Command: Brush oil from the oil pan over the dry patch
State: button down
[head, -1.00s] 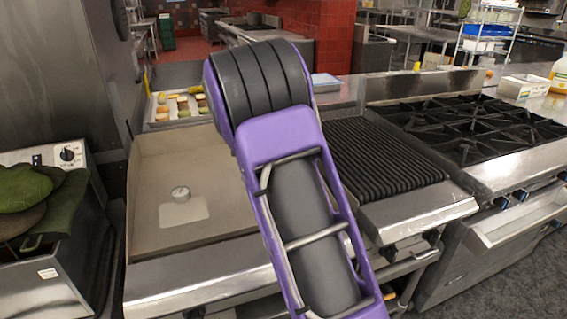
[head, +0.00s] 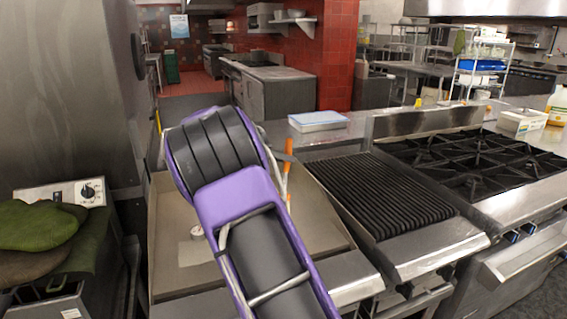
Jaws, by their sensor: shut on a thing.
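The dry patch (head: 190,252) is a paler area on the flat griddle plate (head: 318,232), left of my arm and partly covered by it. A small round dial stands at its edge. Part of my gripper (head: 284,157) shows as a grey piece past the right side of my arm, above the griddle's right part. It is shut on a thin orange thing (head: 287,172) that looks like the brush handle, roughly upright. The fingertips and the brush's lower end are not clear. I cannot make out the oil pan.
A ridged grill (head: 380,195) and a black burner range (head: 480,160) stand to the right. A blue-lidded container (head: 318,121) sits on the ledge behind. A machine with green cloths (head: 38,225) stands at the left, beside a tall steel cabinet (head: 75,90).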

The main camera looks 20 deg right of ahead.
jog(key=shift+f+b, duration=0.9)
jog(key=shift+f, duration=2.05)
jog(key=shift+f+b, duration=0.7)
jog(key=shift+b, duration=0.55)
dwell(1.0)
jog(key=shift+r, duration=0.1)
jog(key=shift+r+p, duration=1.05)
jog(key=shift+r, duration=2.5)
jog(key=shift+s, duration=0.1)
